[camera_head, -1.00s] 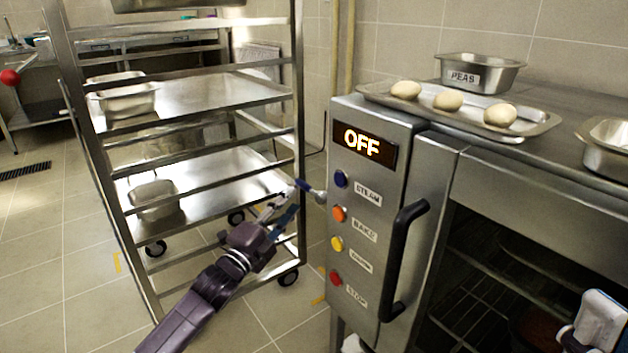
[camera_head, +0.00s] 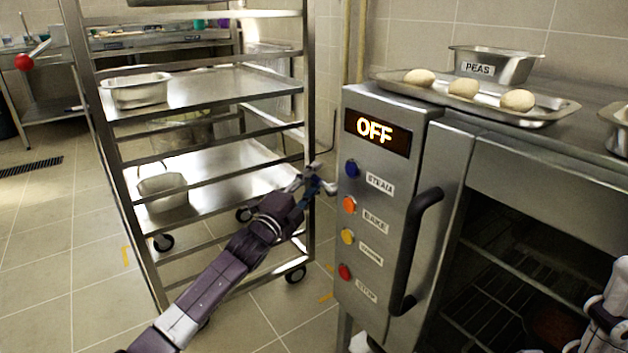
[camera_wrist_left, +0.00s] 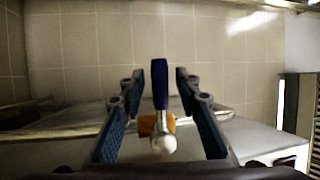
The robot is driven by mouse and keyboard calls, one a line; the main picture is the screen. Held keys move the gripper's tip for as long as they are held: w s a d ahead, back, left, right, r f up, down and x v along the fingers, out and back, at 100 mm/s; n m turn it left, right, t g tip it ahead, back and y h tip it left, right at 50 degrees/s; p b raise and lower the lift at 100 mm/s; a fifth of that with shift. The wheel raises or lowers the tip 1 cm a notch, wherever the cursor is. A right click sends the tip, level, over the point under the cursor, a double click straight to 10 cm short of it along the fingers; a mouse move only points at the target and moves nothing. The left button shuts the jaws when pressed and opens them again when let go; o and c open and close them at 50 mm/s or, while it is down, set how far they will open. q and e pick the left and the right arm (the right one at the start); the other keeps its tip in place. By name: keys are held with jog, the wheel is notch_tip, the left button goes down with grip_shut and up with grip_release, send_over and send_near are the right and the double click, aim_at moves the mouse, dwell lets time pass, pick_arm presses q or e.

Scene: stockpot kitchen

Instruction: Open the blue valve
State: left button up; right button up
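The blue valve handle (camera_wrist_left: 160,85) stands upright in the left wrist view, between the two fingers of my left gripper (camera_wrist_left: 159,76). Gaps show on both sides of it, so the fingers are apart and not pressed on it. A pale round knob (camera_wrist_left: 163,145) and an orange part show at its lower end. In the head view my left gripper (camera_head: 316,180) is at the oven's left side, level with the blue button, and largely hides the valve. My right gripper (camera_head: 608,312) is only partly in view at the right edge; its fingers cannot be made out.
The oven's control panel (camera_head: 372,215) reads OFF and carries several coloured buttons and a black door handle (camera_head: 415,250). A steel rack (camera_head: 210,165) with pans stands left, close behind my left arm. A tray (camera_head: 400,88) of dough balls and a PEAS pan (camera_head: 495,66) are on top.

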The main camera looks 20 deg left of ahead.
pick_arm(q)
grip_shut()
